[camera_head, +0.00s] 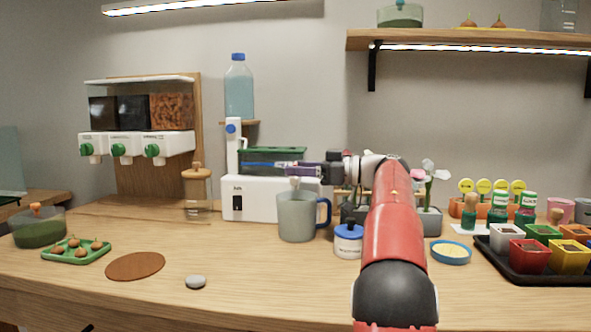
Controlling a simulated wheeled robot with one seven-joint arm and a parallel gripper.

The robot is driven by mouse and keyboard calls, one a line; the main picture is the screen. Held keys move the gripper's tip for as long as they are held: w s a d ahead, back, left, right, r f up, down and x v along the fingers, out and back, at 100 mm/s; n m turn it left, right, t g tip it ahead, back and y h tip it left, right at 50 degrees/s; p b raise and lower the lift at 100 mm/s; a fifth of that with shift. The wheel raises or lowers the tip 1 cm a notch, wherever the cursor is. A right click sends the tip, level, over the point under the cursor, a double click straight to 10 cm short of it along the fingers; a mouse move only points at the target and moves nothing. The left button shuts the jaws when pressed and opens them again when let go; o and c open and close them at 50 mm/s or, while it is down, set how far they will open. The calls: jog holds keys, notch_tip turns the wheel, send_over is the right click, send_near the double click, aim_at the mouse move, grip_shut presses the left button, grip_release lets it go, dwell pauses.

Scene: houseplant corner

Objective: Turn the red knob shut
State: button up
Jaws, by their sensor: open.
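I see no red knob; one may be hidden behind my gripper or arm. My gripper (283,165) is open and points left, in front of the white dispenser unit (270,186) with a dark green tank (262,154). I see nothing held between its fingers. A small pale spout (294,182) shows just below the fingers. A grey jug (296,218) with a blue handle stands upright below it on the table. A blue round knob (231,128) is on the unit's white column, left of my gripper. Whether my gripper touches anything is unclear.
Three wall dispensers (136,145) with green knobs are at the left. A blue-lidded jar (348,240) is right of the jug. A black tray (525,275) of coloured pots is at the right.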

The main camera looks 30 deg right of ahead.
jog(key=v, duration=0.6)
jog(key=shift+d, duration=0.2)
jog(key=shift+s, duration=0.2)
